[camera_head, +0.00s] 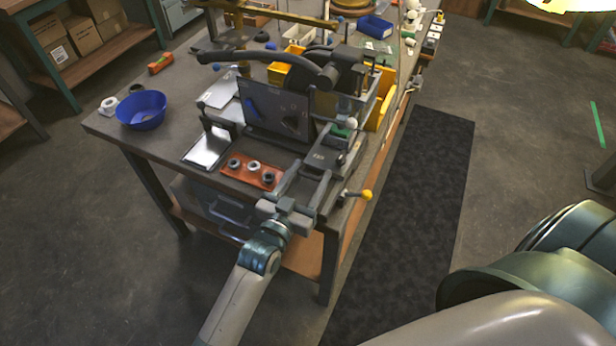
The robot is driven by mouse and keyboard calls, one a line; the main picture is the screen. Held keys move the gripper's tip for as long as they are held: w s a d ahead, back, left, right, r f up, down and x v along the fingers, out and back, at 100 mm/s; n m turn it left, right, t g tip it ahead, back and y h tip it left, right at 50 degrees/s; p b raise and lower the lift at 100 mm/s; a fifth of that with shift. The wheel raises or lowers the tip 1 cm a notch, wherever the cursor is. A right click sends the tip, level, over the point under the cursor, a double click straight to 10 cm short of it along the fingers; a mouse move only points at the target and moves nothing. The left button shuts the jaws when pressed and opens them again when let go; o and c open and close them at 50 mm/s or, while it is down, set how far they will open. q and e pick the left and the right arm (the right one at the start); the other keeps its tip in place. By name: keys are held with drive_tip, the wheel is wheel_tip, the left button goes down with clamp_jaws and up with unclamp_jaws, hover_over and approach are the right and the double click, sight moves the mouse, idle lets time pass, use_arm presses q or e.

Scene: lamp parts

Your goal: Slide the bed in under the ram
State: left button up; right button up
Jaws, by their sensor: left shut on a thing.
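A dark bench press stands on the workbench, with a long black curved lever over it. The ram (343,78) seems to be the dark block at the lever's right end; its lower part is hidden by an upright dark panel. The bed (319,160) looks like the dark flat slide in front of the press, near the bench's front right corner. My left gripper (287,208) reaches up from below and is shut at the bed's near end, apparently on its front part. The grip itself is small and partly hidden. My right gripper is out of view.
An orange plate (249,172) with dark round parts and a silver tray (206,148) lie left of the bed. A blue bowl (142,110) stands farther left. A yellow-knobbed lever (366,195) sticks out right. A dark mat (415,210) covers clear floor.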

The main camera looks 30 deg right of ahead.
use_arm(q)
drive_tip(key=o, duration=1.3)
drive_tip(key=shift+w+r, duration=0.25)
drive_tip(key=shift+c, duration=0.2)
drive_tip(key=shift+f, duration=0.1)
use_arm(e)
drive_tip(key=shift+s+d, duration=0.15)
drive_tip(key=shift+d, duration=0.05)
use_arm(q)
drive_tip(key=shift+f, duration=0.15)
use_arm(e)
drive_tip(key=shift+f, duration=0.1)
use_arm(q)
drive_tip(key=shift+s, duration=0.1)
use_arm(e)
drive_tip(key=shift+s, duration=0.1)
